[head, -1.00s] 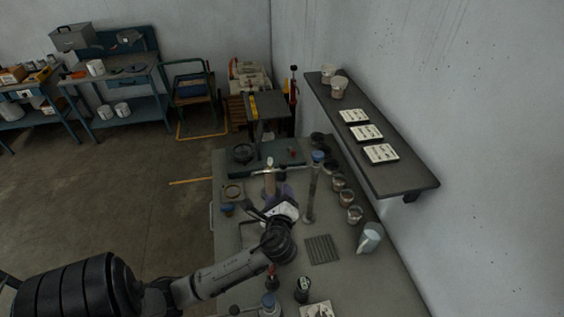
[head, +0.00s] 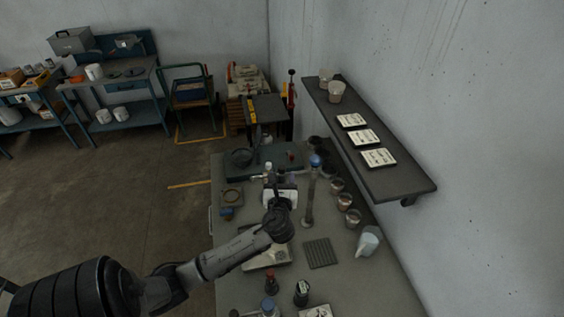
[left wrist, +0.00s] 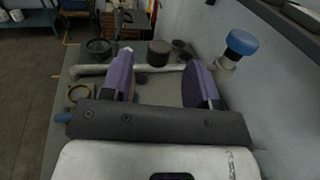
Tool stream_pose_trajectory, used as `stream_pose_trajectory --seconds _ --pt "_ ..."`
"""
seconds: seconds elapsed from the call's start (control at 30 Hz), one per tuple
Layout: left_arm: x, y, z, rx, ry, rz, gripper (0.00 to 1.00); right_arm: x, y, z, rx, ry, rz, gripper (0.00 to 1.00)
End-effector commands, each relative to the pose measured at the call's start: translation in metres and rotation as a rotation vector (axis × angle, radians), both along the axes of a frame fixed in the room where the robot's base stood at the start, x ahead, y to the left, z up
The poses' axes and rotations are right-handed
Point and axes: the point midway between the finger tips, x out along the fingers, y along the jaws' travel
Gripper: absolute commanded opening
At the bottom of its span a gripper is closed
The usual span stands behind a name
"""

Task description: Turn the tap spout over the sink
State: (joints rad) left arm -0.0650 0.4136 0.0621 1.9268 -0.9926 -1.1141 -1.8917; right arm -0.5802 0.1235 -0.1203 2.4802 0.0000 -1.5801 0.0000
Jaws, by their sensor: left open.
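The tap is a tall grey post (head: 309,200) with a blue top (head: 315,160), standing on the bench. Its thin spout (left wrist: 152,68) runs left from the post, nearly level across the left wrist view. My left gripper (left wrist: 160,80) is open and empty, with purple fingers apart. In the head view the left gripper (head: 280,180) is just left of the post. Its fingers point toward the spout and hide parts of it; I cannot tell whether they touch it. I cannot clearly make out the sink. My right gripper is out of view.
Several small jars (head: 345,201) line the bench's right side below a wall shelf (head: 390,179). A pale jug (head: 368,240) and a ribbed mat (head: 319,253) are nearer. A dark green board (head: 280,160) lies behind the tap. Bottles (head: 302,292) stand in front.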

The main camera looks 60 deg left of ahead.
Motion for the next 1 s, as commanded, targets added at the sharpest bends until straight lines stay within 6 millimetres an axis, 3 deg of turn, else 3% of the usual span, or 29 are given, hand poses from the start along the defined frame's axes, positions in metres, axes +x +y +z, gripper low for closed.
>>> stream_pose_trajectory --seconds 0.2,0.4,0.9,1.0 --pt "0.020 0.032 0.001 0.000 0.000 0.002 0.55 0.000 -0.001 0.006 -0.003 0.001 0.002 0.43" --pt "0.032 0.050 0.001 -0.001 0.000 0.001 0.55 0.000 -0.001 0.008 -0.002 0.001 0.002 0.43" --pt "0.037 0.058 0.000 -0.002 -0.002 0.000 0.55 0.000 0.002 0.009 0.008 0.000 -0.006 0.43" --pt "0.037 0.058 0.000 -0.002 -0.001 0.000 0.47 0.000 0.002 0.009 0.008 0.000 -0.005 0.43"
